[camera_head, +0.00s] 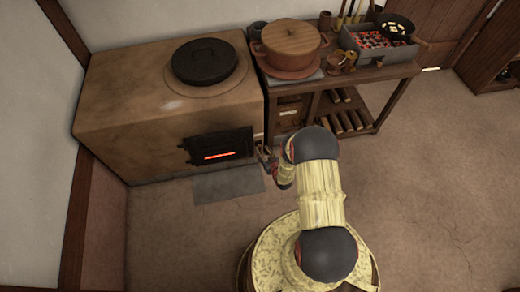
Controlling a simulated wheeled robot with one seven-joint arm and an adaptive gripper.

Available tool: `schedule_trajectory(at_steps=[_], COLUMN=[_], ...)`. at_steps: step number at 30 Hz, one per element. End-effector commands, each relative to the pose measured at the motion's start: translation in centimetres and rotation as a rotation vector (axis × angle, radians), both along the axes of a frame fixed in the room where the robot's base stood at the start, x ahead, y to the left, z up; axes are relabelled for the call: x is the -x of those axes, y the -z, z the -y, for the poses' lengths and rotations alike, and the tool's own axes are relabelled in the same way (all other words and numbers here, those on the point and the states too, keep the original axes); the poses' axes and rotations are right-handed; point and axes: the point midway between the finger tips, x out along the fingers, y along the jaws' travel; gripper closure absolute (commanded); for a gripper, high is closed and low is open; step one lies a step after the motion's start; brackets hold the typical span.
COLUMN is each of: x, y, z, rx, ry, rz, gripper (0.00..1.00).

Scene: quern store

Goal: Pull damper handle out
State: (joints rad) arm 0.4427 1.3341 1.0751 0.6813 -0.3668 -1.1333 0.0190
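A large clay-brown stove (150,115) stands against the left wall. On its front is a black firebox door (230,143) with a glowing orange slot. My arm reaches forward from the bottom centre, and my gripper (265,155) is at the stove's front right corner, just right of the firebox door. My gripper is small and partly hidden by my own arm, so I cannot tell whether its fingers are open or shut. I cannot make out the damper handle; it may be hidden at my gripper.
A black lidded pan (204,61) sits on the stove. Right of it, a wooden table (375,82) holds a lidded pot (291,45) and a brazier (381,42) with glowing coals. A grey slab (228,184) lies before the stove. The right floor is clear.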

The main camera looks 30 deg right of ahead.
Motion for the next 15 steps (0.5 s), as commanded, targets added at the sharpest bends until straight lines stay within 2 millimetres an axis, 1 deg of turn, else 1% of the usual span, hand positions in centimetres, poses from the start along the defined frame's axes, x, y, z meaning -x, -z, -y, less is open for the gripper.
schedule_trajectory(at_steps=[1, 6, 10, 15], x=[-0.7, -2.8, -3.7, -4.0], y=[0.7, 1.5, 1.8, 1.8], z=[0.0, 0.2, 0.3, 0.3], rx=[0.001, -0.001, -0.001, -0.001], ry=[-0.001, -0.001, -0.001, 0.0], rz=[0.0, -0.002, -0.002, -0.003], gripper=[0.64, 0.64, 0.64, 0.64])
